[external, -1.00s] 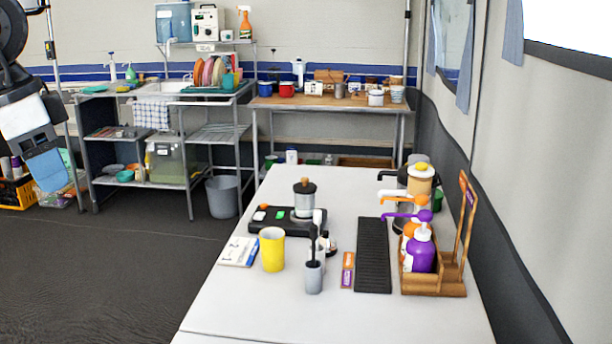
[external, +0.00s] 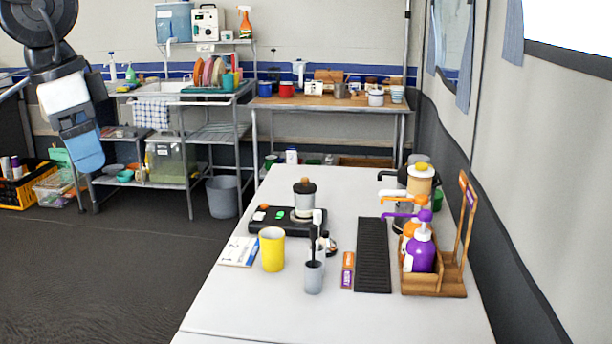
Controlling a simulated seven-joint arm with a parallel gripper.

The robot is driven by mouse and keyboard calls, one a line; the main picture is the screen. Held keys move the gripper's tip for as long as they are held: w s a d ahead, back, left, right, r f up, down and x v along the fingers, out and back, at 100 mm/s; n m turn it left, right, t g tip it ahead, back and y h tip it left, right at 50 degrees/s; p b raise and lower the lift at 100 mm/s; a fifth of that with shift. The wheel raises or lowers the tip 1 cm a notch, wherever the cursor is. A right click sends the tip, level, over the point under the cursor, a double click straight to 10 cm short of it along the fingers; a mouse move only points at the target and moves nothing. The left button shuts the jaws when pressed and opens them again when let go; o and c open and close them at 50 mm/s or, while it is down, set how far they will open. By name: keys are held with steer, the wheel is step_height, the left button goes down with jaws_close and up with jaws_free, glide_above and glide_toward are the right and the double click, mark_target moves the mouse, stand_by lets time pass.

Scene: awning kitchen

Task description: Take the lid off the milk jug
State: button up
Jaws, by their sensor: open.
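A small grey vessel (external: 304,209) with a black lid (external: 304,188) and a wooden knob stands on the black scale or hot plate on the white table. It looks like the milk jug, with the lid seated on top. A pale jug with a yellow top (external: 421,167) stands farther right, partly hidden by pump bottles. My gripper (external: 86,200) hangs at the far left, below my arm's blue segment. It is open, small and dark, far from the table and both vessels, and I see nothing in it.
A yellow cup (external: 272,249), a grey cup with dark tools (external: 314,277) and a black ribbed mat (external: 373,256) stand near the front. A wooden rack (external: 434,284) holds a purple pump bottle (external: 420,255). Floor between my arm and the table is clear.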

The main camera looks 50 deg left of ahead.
steer(key=w+a+r+m, duration=0.1)
steer(key=w+a+m, duration=0.1)
steer(key=w, duration=0.5)
steer(key=w+a+r+m, duration=0.1)
steer(key=w+m, duration=0.1)
steer(key=w, duration=0.4)
steer(key=m+g+y, duration=0.2)
steer(key=m, duration=1)
glide_above(305, 178)
steer(key=d, duration=0.1)
step_height(305, 178, down, 21)
steer(key=shift+w+r, duration=0.1)
steer(key=shift+r, duration=0.1)
steer(key=shift+a+f, duration=0.15)
steer(key=shift+f, duration=1.15)
